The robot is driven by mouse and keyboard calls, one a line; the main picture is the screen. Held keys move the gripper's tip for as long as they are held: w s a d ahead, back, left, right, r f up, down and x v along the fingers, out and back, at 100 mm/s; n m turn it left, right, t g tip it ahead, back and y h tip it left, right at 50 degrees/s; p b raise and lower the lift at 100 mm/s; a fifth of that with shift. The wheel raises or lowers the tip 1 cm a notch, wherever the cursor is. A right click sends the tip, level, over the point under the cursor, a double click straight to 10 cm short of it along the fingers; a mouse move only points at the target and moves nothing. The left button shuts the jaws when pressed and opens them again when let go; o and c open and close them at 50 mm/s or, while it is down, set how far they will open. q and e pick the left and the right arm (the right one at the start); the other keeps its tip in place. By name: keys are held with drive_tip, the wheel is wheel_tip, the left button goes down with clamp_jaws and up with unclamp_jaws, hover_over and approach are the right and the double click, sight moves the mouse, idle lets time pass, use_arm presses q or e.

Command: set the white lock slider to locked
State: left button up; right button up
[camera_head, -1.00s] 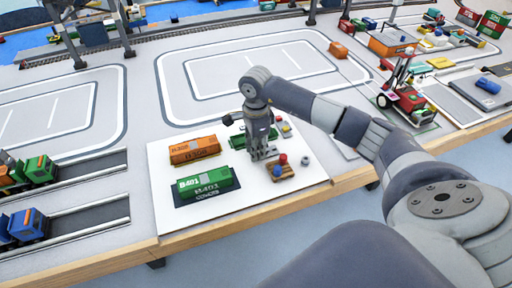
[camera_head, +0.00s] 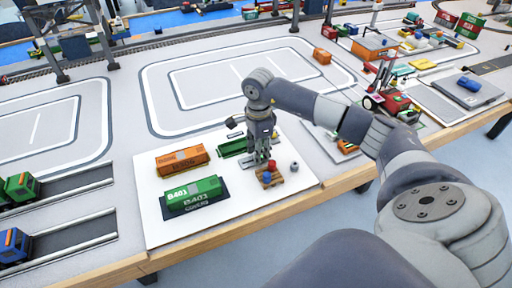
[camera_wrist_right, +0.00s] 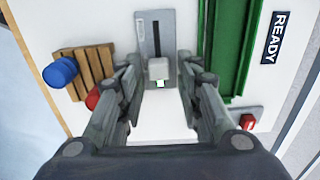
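The white lock slider (camera_wrist_right: 158,70) sits in the dark slot of a grey plate (camera_wrist_right: 153,22) in the right wrist view. A small bright green mark shows at its near edge. My right gripper (camera_wrist_right: 159,68) is open, with one finger on each side of the slider and gaps visible between. Whether the fingertips reach down to the slider's height is hard to tell. In the head view my right gripper (camera_head: 260,158) points down over the white board (camera_head: 225,216) and hides the slider. My left gripper is not in view.
A green tray (camera_wrist_right: 232,45) stands close right of the slider, with a red button (camera_wrist_right: 247,121) nearby. A wooden pallet (camera_wrist_right: 88,70) with blue and red cylinders is on the left. Orange (camera_head: 181,159) and green (camera_head: 194,192) containers lie on the board.

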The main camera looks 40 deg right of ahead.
drive_tip(key=shift+a, duration=0.1)
wheel_tip(320, 180, up, 12)
idle(0.6)
idle(0.5)
